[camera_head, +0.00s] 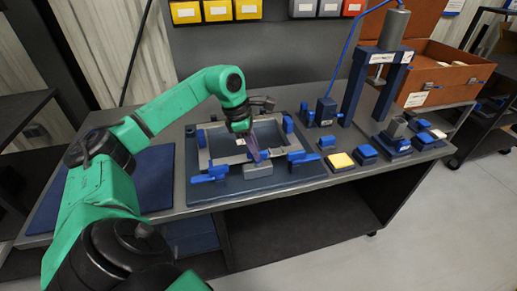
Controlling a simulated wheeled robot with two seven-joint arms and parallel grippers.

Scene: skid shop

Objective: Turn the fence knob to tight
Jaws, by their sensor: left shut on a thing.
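My left gripper (257,157) reaches down from the green arm to the front of the blue fixture plate (215,192) on the bench. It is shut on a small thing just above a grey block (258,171). The thing is mostly hidden by the fingers; from its place it appears to be the fence knob. I cannot make out which way the knob points or any tight mark. My right gripper is not in view.
A grey frame (203,152) with blue clamps (209,175) surrounds the gripper's spot. A dark blue mat (152,180) lies left.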

